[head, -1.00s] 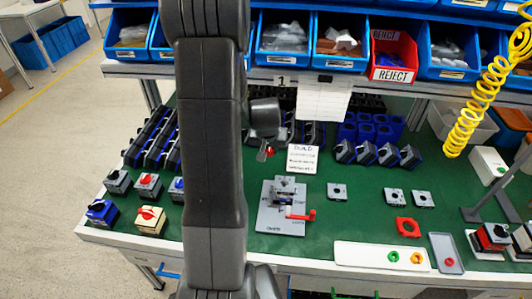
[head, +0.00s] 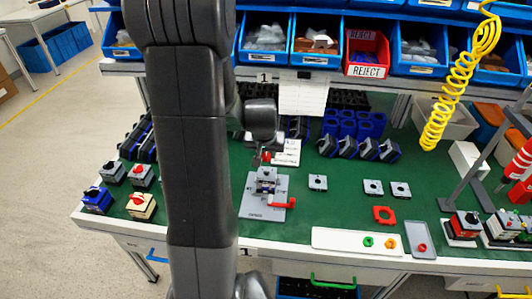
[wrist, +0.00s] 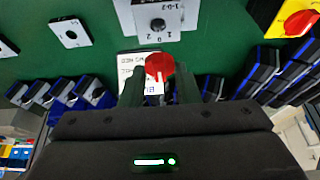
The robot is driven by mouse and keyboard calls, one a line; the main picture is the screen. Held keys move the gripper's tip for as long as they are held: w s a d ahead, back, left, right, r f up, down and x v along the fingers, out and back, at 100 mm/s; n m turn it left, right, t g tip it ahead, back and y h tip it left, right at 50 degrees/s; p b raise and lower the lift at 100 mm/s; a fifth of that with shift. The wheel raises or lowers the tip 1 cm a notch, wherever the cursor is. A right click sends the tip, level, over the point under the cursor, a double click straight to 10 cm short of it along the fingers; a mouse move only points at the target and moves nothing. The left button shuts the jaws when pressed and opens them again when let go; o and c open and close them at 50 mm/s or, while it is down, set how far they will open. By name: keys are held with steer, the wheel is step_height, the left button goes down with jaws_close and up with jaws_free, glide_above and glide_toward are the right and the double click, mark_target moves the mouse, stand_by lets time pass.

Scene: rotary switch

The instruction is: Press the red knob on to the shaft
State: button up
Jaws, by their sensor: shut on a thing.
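In the wrist view, the red knob (wrist: 160,67) sits between the two dark fingertips of my gripper (wrist: 160,88), which is shut on it. Beyond it is the switch's grey face plate (wrist: 168,9), marked with 1, 0 and 2, with a dark round shaft (wrist: 157,25) at its middle; the knob is apart from the shaft. In the head view, my gripper (head: 264,158) hangs above and behind the switch (head: 265,182), with the knob (head: 267,156) showing small. The switch stands in a grey fixture (head: 254,208) with a red lever (head: 283,205).
Loose grey plates (head: 318,183) lie right of the fixture on the green mat. A white tray (head: 335,240) with small coloured rings is at the front right. Finished switches (head: 140,205) stand at the left. Blue-black parts (head: 350,146) line the back, near a paper card (head: 286,152).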

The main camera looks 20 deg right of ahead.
mark_target(267, 171)
steer(key=shift+f+b, duration=2.05)
steer(key=shift+f, duration=0.35)
steer(key=shift+f, duration=0.1)
steer(key=shift+f+b, duration=1)
steer(key=shift+b, duration=0.05)
steer(key=o, duration=1)
steer(key=shift+r, duration=0.2)
steer(key=v, duration=1.3)
steer(key=shift+s+r, duration=0.2)
steer(key=shift+r, duration=0.05)
